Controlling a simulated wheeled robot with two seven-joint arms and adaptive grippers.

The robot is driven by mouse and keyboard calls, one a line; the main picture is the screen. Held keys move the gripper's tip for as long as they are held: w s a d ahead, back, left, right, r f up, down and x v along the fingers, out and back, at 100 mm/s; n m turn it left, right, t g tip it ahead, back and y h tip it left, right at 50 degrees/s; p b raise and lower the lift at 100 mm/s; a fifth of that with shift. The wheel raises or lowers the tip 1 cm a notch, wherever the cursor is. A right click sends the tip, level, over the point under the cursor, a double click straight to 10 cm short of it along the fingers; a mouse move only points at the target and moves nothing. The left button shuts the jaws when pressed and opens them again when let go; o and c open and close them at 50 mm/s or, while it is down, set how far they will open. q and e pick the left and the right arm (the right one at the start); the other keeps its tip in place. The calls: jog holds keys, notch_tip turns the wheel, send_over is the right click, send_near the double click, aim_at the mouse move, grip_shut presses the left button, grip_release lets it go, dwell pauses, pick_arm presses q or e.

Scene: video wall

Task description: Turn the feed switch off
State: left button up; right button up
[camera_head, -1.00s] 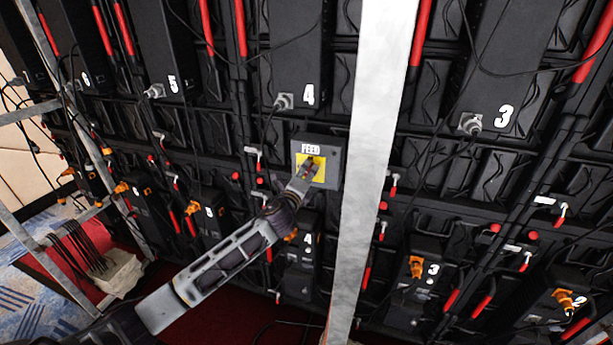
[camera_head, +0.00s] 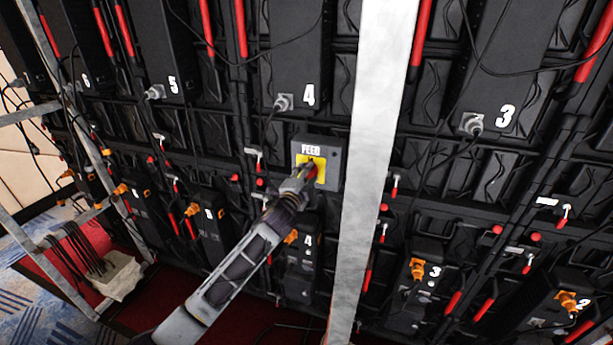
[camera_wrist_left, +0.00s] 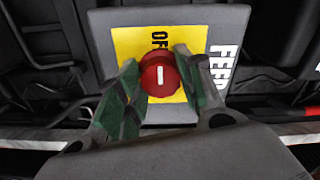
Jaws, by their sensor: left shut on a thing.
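The feed switch is a grey box (camera_head: 333,160) labelled FEED, with a yellow plate (camera_head: 320,173) and a red round knob (camera_wrist_left: 159,74). It is mounted on the back of the video wall, left of a pale upright. In the left wrist view the knob carries a white mark, and the letters "OF" show beside it on the yellow plate (camera_wrist_left: 130,45). My left gripper (camera_head: 305,172) is at the box. Its green-padded fingers (camera_wrist_left: 160,85) are shut on the knob, one on each side. My right gripper is not in view.
A pale metal upright (camera_head: 372,150) stands just right of the switch box. Black units with cables and connectors, such as the one marked 4 (camera_head: 295,60), surround it.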

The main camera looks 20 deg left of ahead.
pick_arm(q)
jog(key=shift+f, duration=0.1)
dwell(0.3)
jog(key=o, duration=1)
jog(key=shift+s, duration=0.15)
jog(key=shift+s+a, duration=0.15)
jog(key=shift+s, duration=2.8)
jog(key=shift+s+a, duration=0.1)
jog(key=shift+s, duration=2.8)
jog(key=shift+n, duration=0.3)
